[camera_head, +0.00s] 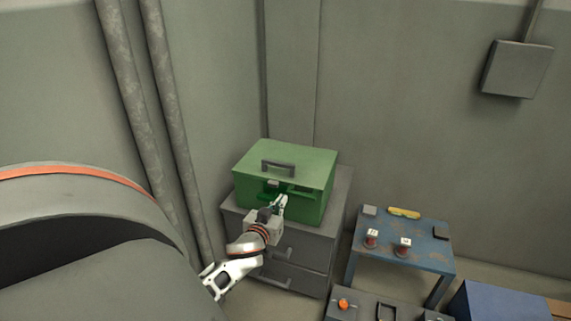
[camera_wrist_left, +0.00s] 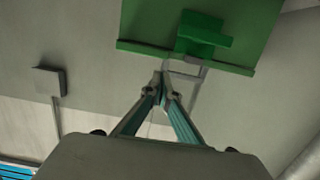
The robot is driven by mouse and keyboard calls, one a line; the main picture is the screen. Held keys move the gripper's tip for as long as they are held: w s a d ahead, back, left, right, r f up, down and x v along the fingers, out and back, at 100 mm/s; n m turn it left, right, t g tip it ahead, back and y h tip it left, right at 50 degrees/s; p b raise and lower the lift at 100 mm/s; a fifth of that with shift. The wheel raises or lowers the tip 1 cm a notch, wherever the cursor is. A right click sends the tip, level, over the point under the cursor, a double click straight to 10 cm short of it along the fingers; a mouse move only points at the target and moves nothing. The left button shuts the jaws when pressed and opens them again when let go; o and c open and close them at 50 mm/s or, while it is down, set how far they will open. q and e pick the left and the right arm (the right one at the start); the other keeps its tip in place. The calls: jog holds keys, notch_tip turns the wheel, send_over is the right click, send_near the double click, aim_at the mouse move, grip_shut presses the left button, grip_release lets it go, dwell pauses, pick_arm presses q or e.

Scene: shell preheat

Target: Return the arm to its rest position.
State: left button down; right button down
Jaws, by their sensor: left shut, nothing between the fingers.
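My left arm comes in from the lower left in the head view. Its gripper (camera_head: 281,203) is in front of the green box (camera_head: 306,161), near the latch on its front face. In the left wrist view the two fingers (camera_wrist_left: 160,82) meet at their tips, with nothing between them. The green box also shows there (camera_wrist_left: 240,20), with a green latch piece (camera_wrist_left: 205,35) just beyond the fingertips. I cannot tell whether the fingertips touch the box. My right gripper is not in view.
The box stands on a grey drawer cabinet (camera_head: 313,253) in the corner. Pipes (camera_head: 140,90) run up the wall at left. At right is a blue table (camera_head: 425,250) with several small items, including two red-and-white ones (camera_head: 372,238). A wall box (camera_head: 517,68) hangs at upper right.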

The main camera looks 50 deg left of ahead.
pick_arm(q)
jog(key=s, duration=0.1)
jog(key=d, duration=0.1)
jog(key=s, duration=0.1)
jog(key=shift+s+d+f, duration=0.2)
jog(key=shift+s+f, duration=0.1)
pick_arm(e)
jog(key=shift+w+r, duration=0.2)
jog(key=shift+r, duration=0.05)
